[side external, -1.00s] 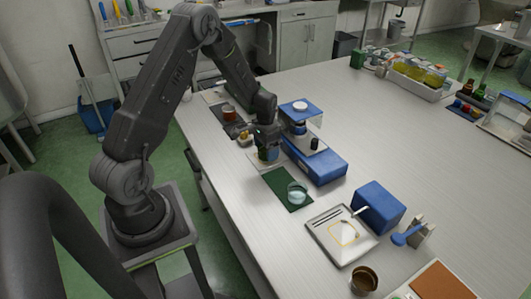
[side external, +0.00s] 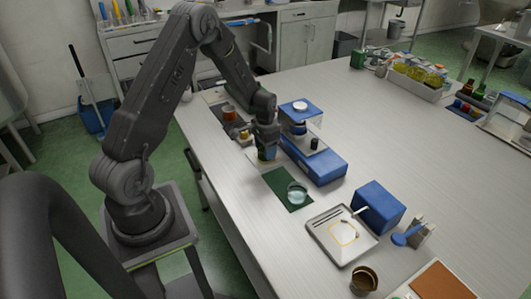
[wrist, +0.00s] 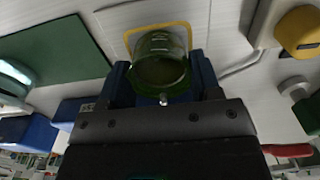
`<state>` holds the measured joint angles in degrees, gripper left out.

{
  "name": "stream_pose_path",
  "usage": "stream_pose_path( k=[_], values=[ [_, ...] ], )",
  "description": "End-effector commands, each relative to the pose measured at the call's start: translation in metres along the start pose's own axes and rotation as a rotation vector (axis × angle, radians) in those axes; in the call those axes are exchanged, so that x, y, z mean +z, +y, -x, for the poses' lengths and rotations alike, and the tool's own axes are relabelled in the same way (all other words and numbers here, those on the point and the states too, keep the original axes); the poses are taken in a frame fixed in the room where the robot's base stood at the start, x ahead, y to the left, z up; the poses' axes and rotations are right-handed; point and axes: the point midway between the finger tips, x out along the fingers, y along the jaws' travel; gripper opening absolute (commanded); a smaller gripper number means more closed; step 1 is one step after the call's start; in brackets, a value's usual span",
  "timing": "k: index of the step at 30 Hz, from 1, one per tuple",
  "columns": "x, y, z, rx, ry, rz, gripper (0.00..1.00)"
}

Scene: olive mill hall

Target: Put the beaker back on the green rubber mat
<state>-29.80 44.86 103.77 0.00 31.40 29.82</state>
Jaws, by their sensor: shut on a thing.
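The beaker (wrist: 160,65) is clear glass with a greenish tint. It is between the blue fingers of my gripper (wrist: 163,85), which are shut on it. In the side view my gripper (side external: 266,138) points down at the table, with the beaker (side external: 267,153) low between the fingers and partly hidden. I cannot tell if its base touches the table. The green rubber mat (side external: 275,180) lies just in front of it, and in the wrist view the mat (wrist: 55,55) is at the upper left.
A glass vessel (side external: 297,192) stands on the mat's near right end. A yellow square outline (wrist: 130,33) lies behind the beaker. A blue instrument (side external: 318,163) stands close to the right. A white tray (side external: 330,243) and blue box (side external: 380,205) are nearer the camera.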

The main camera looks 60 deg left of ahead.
Motion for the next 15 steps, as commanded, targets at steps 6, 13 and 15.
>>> stream_pose_path(
  k=[6, 13, 15],
  values=[
    [0.011, 0.0, 0.001, -0.001, 0.001, 0.001, 0.4],
    [0.023, -0.001, 0.001, -0.001, 0.001, 0.001, 0.4],
    [0.027, -0.001, 0.001, -0.001, 0.001, 0.001, 0.4]
  ],
)
